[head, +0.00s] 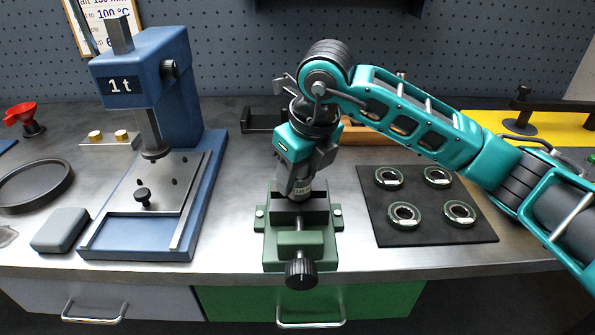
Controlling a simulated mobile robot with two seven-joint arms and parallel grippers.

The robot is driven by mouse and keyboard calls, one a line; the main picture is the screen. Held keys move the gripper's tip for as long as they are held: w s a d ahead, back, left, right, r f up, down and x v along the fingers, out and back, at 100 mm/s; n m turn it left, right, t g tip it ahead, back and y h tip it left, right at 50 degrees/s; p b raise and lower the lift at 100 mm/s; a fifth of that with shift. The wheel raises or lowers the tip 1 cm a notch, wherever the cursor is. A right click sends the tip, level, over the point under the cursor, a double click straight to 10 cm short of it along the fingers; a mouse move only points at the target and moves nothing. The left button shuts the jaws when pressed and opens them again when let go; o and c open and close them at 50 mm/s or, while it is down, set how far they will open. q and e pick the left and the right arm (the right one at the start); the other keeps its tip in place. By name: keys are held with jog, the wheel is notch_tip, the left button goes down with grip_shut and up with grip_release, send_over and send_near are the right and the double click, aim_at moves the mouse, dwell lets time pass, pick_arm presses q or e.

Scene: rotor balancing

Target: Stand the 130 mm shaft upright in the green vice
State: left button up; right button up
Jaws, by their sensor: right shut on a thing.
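The green vice (300,243) stands on the bench at the middle, with a black screw knob at its front and dark jaws. My right gripper (297,183) comes down from above, directly over the vice jaws. It is shut on a grey cylindrical piece, the shaft (301,190), of which only a short part with a small marking shows. The shaft looks upright at the jaws. Its lower end is hidden, so I cannot tell whether it touches the vice floor. My left gripper is not in view.
A blue press (160,65) marked "1 t" stands left. A black mat (430,236) with several ring-shaped parts lies right. A grey block (60,229) and a dark round tray (35,186) are at far left. An orange-brown tray is partly hidden behind my arm. Bench around the vice is clear.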

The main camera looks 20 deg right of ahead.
jog(key=shift+r, duration=0.1)
jog(key=o, duration=1.3)
jog(key=shift+c, duration=0.5)
jog(key=shift+r+p, duration=2.95)
jog(key=shift+r, duration=1.55)
jog(key=shift+f, duration=0.1)
